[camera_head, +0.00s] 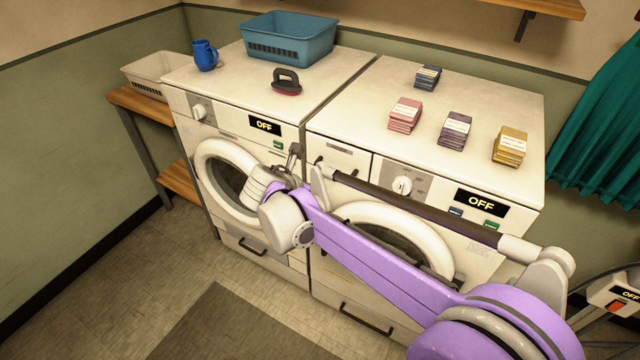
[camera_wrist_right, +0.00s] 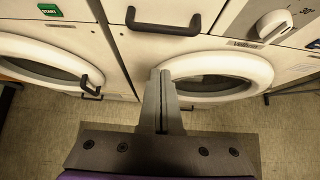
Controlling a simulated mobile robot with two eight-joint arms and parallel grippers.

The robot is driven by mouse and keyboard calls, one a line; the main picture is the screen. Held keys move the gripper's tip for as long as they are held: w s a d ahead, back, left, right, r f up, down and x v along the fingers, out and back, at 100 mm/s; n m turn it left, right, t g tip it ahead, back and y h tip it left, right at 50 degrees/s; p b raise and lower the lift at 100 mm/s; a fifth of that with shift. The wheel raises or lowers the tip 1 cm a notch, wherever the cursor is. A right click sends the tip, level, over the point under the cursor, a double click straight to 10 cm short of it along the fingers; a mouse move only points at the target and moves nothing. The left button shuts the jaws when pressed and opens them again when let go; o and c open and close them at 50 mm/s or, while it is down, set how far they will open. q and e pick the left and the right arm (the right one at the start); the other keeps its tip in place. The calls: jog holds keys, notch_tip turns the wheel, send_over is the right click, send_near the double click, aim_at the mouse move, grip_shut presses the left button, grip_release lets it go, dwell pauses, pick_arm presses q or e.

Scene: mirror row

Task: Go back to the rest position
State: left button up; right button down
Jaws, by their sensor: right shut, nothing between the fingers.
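My right gripper (camera_head: 294,152) is at the end of the purple arm, in front of the two white washing machines, near the seam between them. In the right wrist view its fingers (camera_wrist_right: 163,74) are together with nothing between them. They overlap the left edge of the right machine's round door (camera_wrist_right: 215,78); I cannot tell whether they touch anything. The left machine (camera_head: 240,88) and the right machine (camera_head: 370,115) both show OFF. Their round doors look shut, though the arm hides much of the right one. My left gripper is not in view.
On the left machine stand a blue mug (camera_head: 205,55), a teal basket (camera_head: 290,38) and a dark brush-like item (camera_head: 286,82). Several cloth-like stacks, one pink (camera_head: 405,115), lie on the right machine. A drawer handle (camera_wrist_right: 163,24) is close to my fingers. Floor (camera_head: 130,290) is clear at left.

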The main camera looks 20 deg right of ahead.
jog(key=v, duration=0.7)
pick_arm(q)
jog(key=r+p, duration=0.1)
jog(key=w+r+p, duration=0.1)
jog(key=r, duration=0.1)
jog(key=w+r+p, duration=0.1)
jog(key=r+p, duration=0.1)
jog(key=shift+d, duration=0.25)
pick_arm(e)
jog(key=s+f+m+y, duration=0.3)
jog(key=s+f+m, duration=0.2)
jog(key=s+m, duration=0.6)
jog(key=s+d+f+m+y, duration=0.1)
jog(key=s+f+m+y, duration=0.3)
jog(key=s+m, duration=0.8)
jog(key=f+m, duration=0.1)
jog(key=m, duration=0.1)
jog(key=shift+s+m+g+y, duration=0.3)
jog(key=shift+s+g, duration=0.05)
jog(key=shift+g, duration=0.05)
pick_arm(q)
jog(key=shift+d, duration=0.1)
pick_arm(e)
jog(key=shift+s+d, duration=0.1)
jog(key=shift+d, duration=0.1)
